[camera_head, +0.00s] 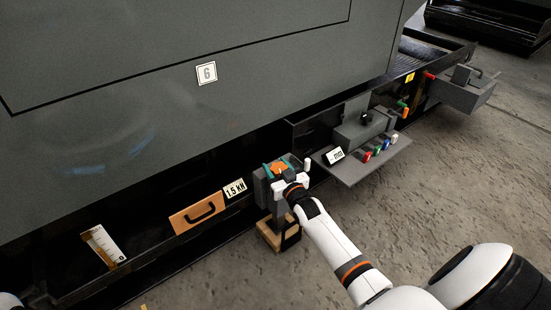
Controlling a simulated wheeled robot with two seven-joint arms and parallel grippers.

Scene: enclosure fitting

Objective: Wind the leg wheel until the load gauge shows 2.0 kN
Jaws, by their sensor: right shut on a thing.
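The leg wheel (279,168) is an orange piece on top of a grey leg housing (262,190), low on the dark enclosure. My right gripper (281,174) is shut on the wheel from above and hides part of it. The load gauge (235,189) is a white plate to the left of the leg and reads 1.5 kN. The leg stands on a wooden block (269,236) on the floor. Only a small white piece of my left arm shows at the bottom left corner, and its gripper is out of view.
An orange panel with a black handle (198,213) and a white scale card (103,245) are at the left. A grey shelf (375,160) with several coloured plugs and a small display (334,155) juts out at the right. A grey open box (463,92) stands farther back. The concrete floor in front is clear.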

